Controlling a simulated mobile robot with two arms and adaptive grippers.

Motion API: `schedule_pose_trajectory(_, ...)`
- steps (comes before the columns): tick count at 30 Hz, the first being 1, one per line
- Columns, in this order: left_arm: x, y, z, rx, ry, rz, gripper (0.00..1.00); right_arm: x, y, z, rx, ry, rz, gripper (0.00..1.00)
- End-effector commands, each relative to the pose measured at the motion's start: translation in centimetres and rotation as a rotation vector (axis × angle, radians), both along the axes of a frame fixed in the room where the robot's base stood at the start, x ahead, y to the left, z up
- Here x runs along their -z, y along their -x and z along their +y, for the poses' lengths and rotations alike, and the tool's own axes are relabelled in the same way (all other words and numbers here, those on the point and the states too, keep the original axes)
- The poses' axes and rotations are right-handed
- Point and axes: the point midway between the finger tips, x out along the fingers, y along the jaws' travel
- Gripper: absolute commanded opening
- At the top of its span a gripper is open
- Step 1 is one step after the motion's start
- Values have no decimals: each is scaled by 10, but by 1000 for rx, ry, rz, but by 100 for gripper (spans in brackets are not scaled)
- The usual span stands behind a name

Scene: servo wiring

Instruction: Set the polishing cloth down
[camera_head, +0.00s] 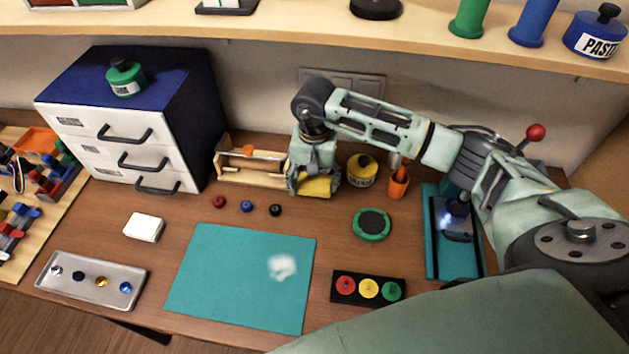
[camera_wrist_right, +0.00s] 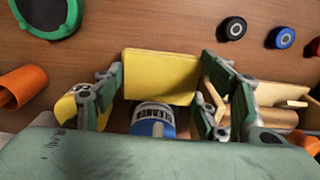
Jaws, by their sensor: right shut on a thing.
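The yellow polishing cloth (camera_head: 316,186) is a folded block between the fingers of my right gripper (camera_head: 314,180), at the back of the table. In the right wrist view the cloth (camera_wrist_right: 160,76) sits between the two green fingers of the right gripper (camera_wrist_right: 160,90). That gripper is shut on it. The cloth is low, close to the tabletop, but I cannot tell whether it touches it. My left gripper is not in view.
A wooden rack (camera_head: 252,165) stands left of the gripper, a yellow jar (camera_head: 361,172) and orange cup (camera_head: 397,185) right. A blue-labelled container (camera_wrist_right: 152,115) shows behind the cloth. Three small knobs (camera_head: 246,206) lie in front left. A teal mat (camera_head: 235,270) with a white smear lies nearer.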

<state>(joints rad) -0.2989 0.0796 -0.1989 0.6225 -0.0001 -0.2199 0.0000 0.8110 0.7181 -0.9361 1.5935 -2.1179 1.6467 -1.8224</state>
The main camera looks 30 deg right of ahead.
Motion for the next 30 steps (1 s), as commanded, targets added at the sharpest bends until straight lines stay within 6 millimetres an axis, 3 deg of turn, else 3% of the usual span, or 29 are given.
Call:
schedule_pose_trajectory(3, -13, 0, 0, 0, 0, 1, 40, 18, 2, 1, 1, -2, 7, 48)
schedule_pose_trajectory(7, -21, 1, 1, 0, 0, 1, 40, 23, -2, -1, 1, -2, 2, 48)
schedule_pose_trajectory(30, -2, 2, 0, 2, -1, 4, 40, 38, -3, -2, 0, 0, 0, 48)
